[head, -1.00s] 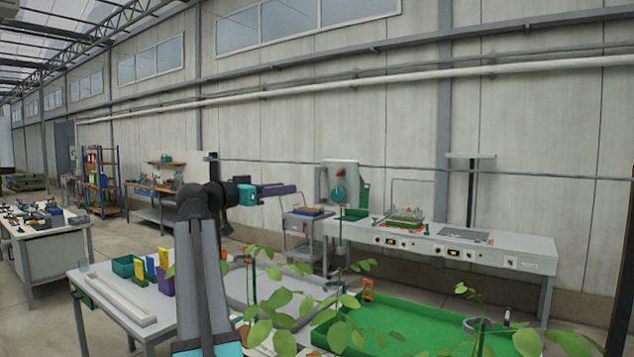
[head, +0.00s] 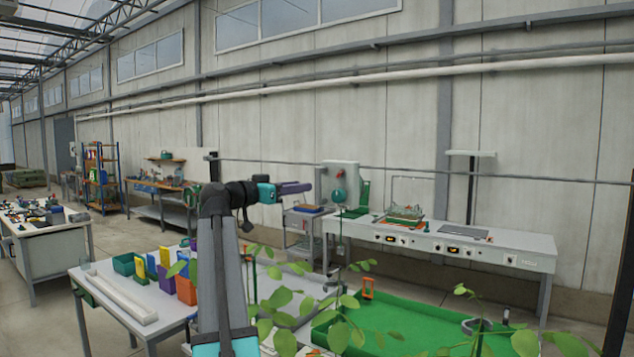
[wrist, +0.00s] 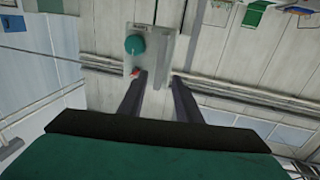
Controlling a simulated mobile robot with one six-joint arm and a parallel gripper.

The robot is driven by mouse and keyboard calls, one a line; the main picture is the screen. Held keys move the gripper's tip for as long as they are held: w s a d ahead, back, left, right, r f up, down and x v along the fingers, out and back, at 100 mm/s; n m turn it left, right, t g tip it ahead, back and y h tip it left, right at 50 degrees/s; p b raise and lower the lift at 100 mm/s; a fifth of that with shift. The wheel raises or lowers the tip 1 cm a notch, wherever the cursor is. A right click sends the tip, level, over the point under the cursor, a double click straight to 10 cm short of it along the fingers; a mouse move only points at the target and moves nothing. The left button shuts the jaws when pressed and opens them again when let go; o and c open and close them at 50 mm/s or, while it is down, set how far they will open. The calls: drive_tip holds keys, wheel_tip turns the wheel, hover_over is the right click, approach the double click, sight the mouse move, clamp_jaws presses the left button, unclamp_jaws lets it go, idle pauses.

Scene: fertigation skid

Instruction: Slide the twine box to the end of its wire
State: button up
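The twine box looks to be the round teal body (head: 339,195) with a red part on top, hanging just below the grey wire (head: 450,173). It also shows in the wrist view as a teal disc (wrist: 135,45), with the red part close to the left fingertip. A thin line runs down from it toward the plants. The wire spans from a dark post (head: 213,168) at left to a dark post at the right edge. My gripper (head: 297,188) is left of the box, just below wire height. In the wrist view its fingers (wrist: 158,76) are apart with nothing clearly held between them.
Leafy plants (head: 285,300) stand in front, below the wire, beside a green tray (head: 420,325). A table (head: 165,300) with coloured pots is at lower left. A long bench (head: 440,240) and a pale panel (head: 328,178) stand behind. The air along the wire is clear.

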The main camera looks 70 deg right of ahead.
sight(318, 200)
drive_tip(key=shift+p+x, duration=1.45)
drive_tip(key=shift+x, duration=2.9)
